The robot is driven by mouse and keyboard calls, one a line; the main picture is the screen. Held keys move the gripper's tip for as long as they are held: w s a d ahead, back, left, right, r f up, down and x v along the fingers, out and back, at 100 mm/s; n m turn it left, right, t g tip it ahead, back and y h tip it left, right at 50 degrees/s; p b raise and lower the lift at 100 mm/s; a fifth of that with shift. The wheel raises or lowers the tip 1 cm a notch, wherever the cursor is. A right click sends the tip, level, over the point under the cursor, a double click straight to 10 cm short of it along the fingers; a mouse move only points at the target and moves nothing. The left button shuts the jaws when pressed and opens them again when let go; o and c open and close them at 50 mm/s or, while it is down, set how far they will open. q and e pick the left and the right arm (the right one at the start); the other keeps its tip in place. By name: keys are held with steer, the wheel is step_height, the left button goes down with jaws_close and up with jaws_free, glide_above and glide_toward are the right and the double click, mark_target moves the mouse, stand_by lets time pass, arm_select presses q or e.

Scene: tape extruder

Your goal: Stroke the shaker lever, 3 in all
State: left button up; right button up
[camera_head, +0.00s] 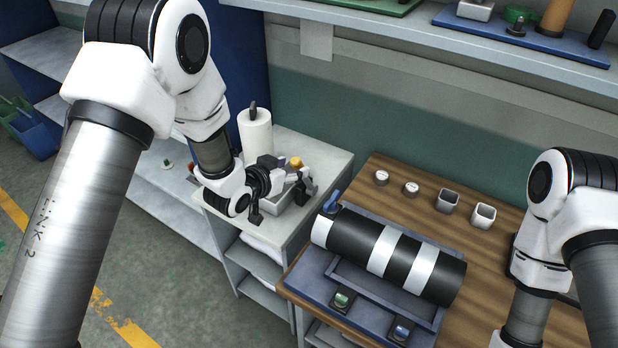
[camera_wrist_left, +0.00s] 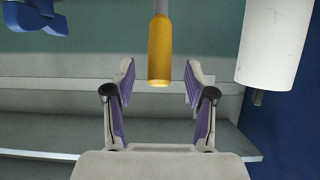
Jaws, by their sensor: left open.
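The shaker lever, with a yellow grip (camera_wrist_left: 160,50) on a grey rod, shows in the left wrist view. Its yellow end also shows in the head view (camera_head: 296,161), above the grey box on the side cabinet. My left gripper (camera_wrist_left: 160,82) is open, with its purple-padded fingers on either side of the yellow grip. Gaps show on both sides, and the gripper looks apart from it. In the head view my left gripper (camera_head: 292,176) is over the cabinet, and the wrist hides part of the box. My right arm shows at the right, but its gripper is out of view.
A white paper roll (camera_head: 256,133) stands behind my left wrist on the cabinet (camera_head: 335,165). The black-and-white striped drum (camera_head: 390,255) lies in a blue frame on the wooden bench (camera_head: 385,175). Two gauges and two small cups (camera_head: 448,200) stand behind it.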

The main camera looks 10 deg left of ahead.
arm_select(q)
steer(key=p+v, duration=0.1)
steer(key=v, duration=0.5)
steer(key=shift+s, duration=0.1)
steer(key=v, duration=0.7)
steer(key=shift+s, duration=0.15)
